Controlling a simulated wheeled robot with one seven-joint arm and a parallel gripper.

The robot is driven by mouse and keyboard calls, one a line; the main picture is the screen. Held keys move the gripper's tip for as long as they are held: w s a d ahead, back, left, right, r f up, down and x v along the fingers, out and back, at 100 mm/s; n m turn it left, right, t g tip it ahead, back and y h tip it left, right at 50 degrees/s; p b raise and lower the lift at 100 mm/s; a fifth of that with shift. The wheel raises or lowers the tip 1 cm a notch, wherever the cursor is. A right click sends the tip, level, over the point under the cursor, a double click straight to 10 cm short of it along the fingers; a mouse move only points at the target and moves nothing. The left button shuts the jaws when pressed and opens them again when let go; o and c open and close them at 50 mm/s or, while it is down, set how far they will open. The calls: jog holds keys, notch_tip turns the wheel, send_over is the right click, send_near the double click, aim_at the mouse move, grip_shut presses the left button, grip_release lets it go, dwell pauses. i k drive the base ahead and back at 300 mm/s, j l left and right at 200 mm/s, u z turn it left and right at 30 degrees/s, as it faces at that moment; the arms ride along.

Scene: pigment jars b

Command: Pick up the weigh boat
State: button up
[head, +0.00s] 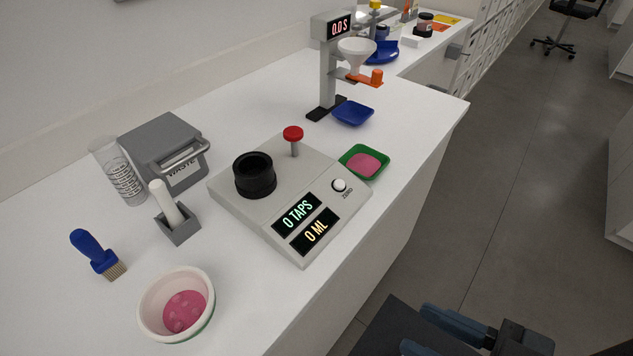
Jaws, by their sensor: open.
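A small square green weigh boat (381,154) with pink powder in it sits on the white counter, at the right side of the grey tap device and close to the counter's right edge. A similar blue boat (353,114) sits farther back under the funnel stand and looks empty. Which of the two the task means cannot be told. My gripper (416,328) is at the bottom right, partly cut off by the frame. It is open and empty, beyond the counter's edge and well apart from both boats.
The tap device (240,205), with a black cup holder (255,176) and red knob (293,134), stands left of the green boat. The funnel stand (327,75) rises behind.

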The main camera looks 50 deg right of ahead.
aim_at(363, 161)
jog(key=j+z, duration=0.35)
jog(key=i+j+z, duration=0.1)
jog(key=j+z, duration=0.15)
jog(key=z, duration=0.15)
jog(key=j+z, duration=0.35)
jog(key=l, duration=0.1)
